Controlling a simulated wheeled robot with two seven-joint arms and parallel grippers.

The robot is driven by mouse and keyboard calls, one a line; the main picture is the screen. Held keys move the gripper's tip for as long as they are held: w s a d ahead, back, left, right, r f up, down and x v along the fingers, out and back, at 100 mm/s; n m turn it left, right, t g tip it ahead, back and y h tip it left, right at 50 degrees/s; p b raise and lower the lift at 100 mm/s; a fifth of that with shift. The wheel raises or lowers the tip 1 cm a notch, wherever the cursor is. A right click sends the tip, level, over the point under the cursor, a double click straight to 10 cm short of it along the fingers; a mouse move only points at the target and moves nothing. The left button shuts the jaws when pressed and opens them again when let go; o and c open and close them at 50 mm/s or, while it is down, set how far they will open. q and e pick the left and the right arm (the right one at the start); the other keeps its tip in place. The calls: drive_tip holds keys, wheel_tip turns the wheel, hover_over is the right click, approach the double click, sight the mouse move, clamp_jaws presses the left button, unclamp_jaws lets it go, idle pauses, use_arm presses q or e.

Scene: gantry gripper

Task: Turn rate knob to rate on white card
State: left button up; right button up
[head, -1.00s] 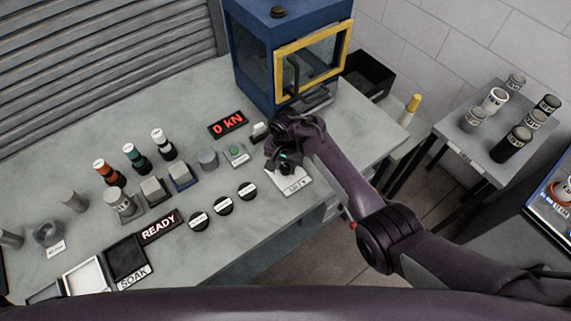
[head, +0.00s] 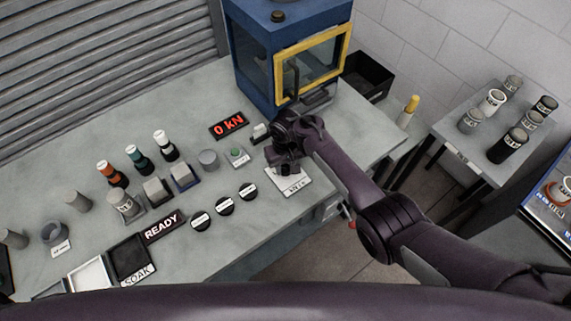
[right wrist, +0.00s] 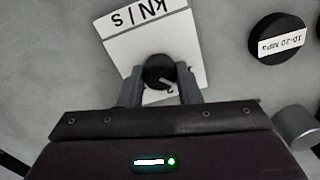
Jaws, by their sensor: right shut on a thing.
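The rate knob (right wrist: 158,70) is a small dark round knob with a light pointer mark. It stands on a white plate (right wrist: 120,45) marked "kN/s", which also shows in the head view (head: 296,184). My right gripper (right wrist: 160,86) is shut on the knob, one finger on each side of it. In the head view my right gripper (head: 287,166) hides the knob. A small whitish upright piece (head: 260,131) stands beside the display; I cannot tell whether it is the white card or read it. My left gripper is out of view.
A red "0 kN" display (head: 229,125) and a green button (head: 237,153) are left of the gripper. Black labelled discs (head: 224,206) lie at front left. The blue press (head: 258,60) with its yellow-framed door (head: 312,62) stands behind. The bench's right end is clear.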

sight(286, 168)
drive_tip(key=shift+n, duration=2)
drive_tip(key=o, duration=1)
drive_tip(key=shift+c, duration=0.2)
drive_tip(key=shift+r, duration=0.1)
wheel_tip(286, 168, up, 8)
drive_tip(key=shift+f+p, duration=0.2)
drive_tip(key=shift+p, duration=0.3)
